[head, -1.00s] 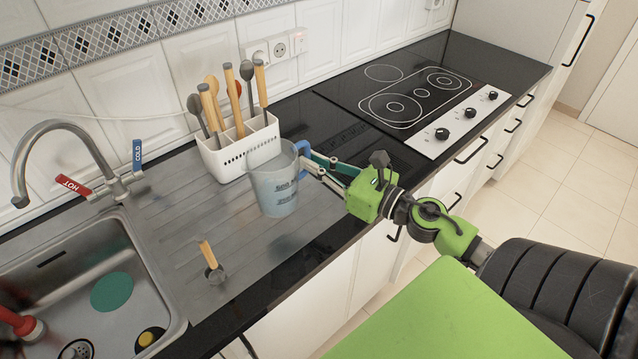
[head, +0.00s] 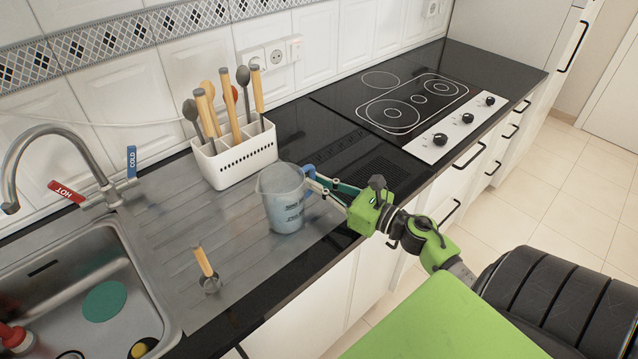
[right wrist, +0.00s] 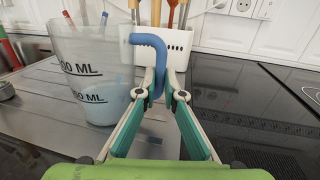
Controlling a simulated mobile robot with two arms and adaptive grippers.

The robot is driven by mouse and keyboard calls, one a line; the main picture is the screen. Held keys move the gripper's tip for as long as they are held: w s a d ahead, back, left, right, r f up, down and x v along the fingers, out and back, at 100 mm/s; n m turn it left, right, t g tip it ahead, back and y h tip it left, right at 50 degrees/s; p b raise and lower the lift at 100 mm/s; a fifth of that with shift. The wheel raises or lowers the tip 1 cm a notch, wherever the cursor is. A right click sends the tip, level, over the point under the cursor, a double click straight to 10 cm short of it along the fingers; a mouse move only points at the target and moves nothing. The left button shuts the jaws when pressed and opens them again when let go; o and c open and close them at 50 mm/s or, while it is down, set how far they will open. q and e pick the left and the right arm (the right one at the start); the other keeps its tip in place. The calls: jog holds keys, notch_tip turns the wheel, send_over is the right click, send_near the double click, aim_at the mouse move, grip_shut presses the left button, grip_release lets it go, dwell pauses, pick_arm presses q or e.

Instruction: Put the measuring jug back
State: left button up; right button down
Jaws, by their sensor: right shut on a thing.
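The measuring jug (head: 284,204) is translucent with dark markings and a blue handle (head: 309,171). It is upright over the right end of the grey draining board (head: 180,225); I cannot tell whether its base touches. My right gripper (head: 312,181) is shut on the handle from the right. In the right wrist view the fingers (right wrist: 160,88) close on the blue handle, with the jug (right wrist: 90,85) to the left. My left gripper is not in view.
A white utensil holder (head: 238,155) stands behind the jug. A small wooden-handled utensil (head: 204,263) lies on the board in front. The sink (head: 75,285) is at left, the black hob (head: 415,100) at right. Dark counter between jug and hob is clear.

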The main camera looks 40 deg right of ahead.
jog(key=shift+f, duration=0.1)
jog(key=c, duration=2.1)
grip_release()
jog(key=shift+c, duration=0.2)
jog(key=shift+s, duration=0.1)
jog(key=b+v, duration=0.3)
jog(key=v, duration=0.7)
jog(key=shift+s+b, duration=0.3)
jog(key=shift+s, duration=0.1)
jog(key=shift+s+d, duration=0.25)
jog(key=shift+s, duration=0.25)
